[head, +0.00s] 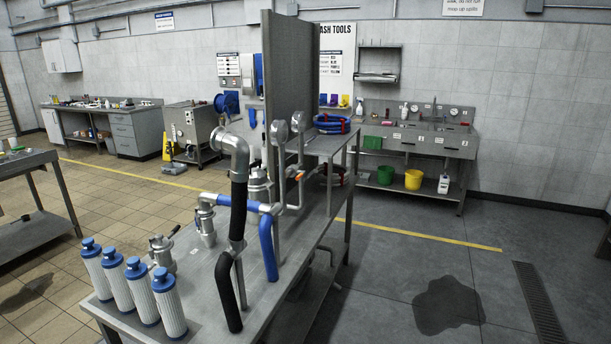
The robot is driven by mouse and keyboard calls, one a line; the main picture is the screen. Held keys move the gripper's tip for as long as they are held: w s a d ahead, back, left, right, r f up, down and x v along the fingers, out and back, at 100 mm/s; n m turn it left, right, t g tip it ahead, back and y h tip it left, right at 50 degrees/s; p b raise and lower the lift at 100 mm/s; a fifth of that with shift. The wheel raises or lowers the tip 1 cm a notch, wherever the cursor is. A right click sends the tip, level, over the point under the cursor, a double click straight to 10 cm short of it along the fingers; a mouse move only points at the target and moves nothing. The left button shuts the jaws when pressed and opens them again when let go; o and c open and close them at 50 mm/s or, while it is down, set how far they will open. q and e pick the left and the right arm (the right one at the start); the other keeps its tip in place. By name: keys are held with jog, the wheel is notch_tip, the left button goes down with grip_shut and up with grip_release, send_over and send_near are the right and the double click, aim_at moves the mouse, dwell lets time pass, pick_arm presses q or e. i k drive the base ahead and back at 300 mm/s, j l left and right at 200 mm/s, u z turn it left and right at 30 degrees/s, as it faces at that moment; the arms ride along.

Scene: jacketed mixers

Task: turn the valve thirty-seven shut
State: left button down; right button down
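Metal pipework with fittings (258,187) stands on a steel bench (205,272) in the head view. A small orange-red handle (299,176) sits on the pipework near the bench's middle; it may be a valve lever, but its turn position is too small to tell. Two round gauge-like parts (279,131) stand above it. A black hose (228,285) and a blue hose (268,250) hang from the pipes. No number thirty-seven is legible, so I cannot tell which part is that valve. Neither of my grippers is in view.
Several white filter cartridges with blue caps (168,302) stand at the bench's near left end. A tall steel panel (290,80) rises behind the pipes. A dark wet-looking patch (445,303) and a drain grate (540,303) lie on open floor at right.

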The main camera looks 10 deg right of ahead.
aim_at(301, 175)
jog(key=i+l+u, duration=0.1)
jog(key=i+l, duration=0.25)
jog(key=l, duration=0.3)
jog(key=i+l+u, duration=0.15)
jog(key=i+l, duration=0.2)
jog(key=l, duration=0.3)
jog(key=u, duration=0.05)
